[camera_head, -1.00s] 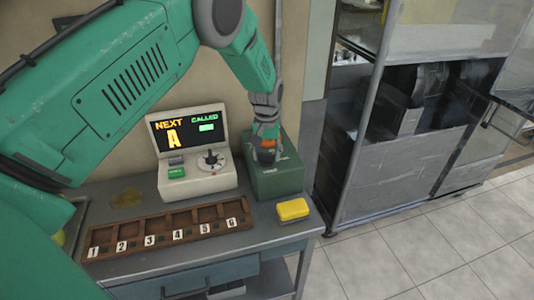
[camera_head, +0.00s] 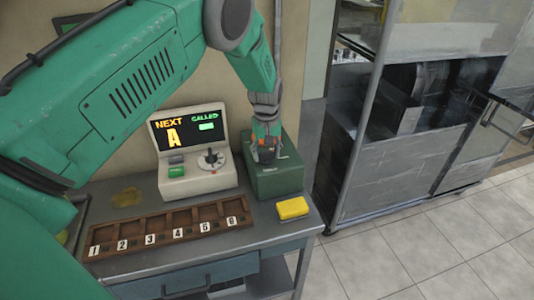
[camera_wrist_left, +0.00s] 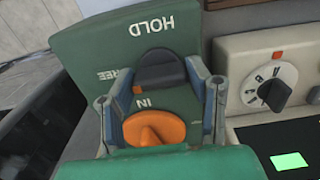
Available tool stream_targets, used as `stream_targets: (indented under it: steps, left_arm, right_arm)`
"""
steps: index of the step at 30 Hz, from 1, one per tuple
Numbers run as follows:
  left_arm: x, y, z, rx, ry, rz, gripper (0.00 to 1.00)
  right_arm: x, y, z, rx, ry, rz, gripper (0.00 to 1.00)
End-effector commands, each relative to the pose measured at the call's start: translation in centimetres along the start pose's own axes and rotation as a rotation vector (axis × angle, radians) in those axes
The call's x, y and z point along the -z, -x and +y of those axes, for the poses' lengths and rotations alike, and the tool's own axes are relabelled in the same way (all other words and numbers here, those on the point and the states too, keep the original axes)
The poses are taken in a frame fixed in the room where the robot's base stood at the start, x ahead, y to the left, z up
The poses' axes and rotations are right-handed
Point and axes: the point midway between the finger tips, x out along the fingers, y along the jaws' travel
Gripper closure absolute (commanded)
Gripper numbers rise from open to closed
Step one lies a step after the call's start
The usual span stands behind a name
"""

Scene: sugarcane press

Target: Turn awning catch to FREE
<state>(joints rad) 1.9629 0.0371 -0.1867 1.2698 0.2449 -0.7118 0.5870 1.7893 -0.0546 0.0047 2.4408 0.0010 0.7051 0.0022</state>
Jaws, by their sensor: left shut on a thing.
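A green box (camera_head: 290,180) stands at the right end of the bench. In the left wrist view its top (camera_wrist_left: 90,50) carries the words HOLD, FREE and IN, seen upside down or partly covered. A black knob (camera_wrist_left: 158,72) sits between HOLD and IN. An orange knob (camera_wrist_left: 155,128) lies nearer the camera. My left gripper (camera_head: 265,150) reaches down onto the box. In the left wrist view its fingers (camera_wrist_left: 168,85) are shut on the black knob, one at each side. A small orange mark shows by the left finger. Which word the knob points to is unclear. My right gripper is not seen.
A console (camera_head: 195,180) with a NEXT A screen and a dial stands left of the box. A numbered wooden tray (camera_head: 165,240) and a yellow block (camera_head: 292,208) lie in front. A metal-framed cabinet (camera_head: 350,170) stands to the right, past a floor gap.

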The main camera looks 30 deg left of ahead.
Motion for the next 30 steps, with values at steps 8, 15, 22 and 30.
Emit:
stream_targets:
  steps: [8, 15, 22, 30]
  left_arm:
    - [0.6, 0.6, 0.4, -0.011, 0.000, 0.016, 0.34]
    - [0.2, 0.3, 0.2, -0.006, 0.000, 0.008, 0.34]
    - [0.2, 1.6, 0.1, -0.005, -0.001, 0.006, 0.34]
    - [0.3, 7.1, 0.2, -0.006, -0.001, 0.008, 0.34]
  right_arm:
    - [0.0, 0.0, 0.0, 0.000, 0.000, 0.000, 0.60]
    - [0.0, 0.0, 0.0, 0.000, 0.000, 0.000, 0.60]
    - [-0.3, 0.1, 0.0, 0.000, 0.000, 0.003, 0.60]
    - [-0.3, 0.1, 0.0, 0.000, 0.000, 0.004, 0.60]
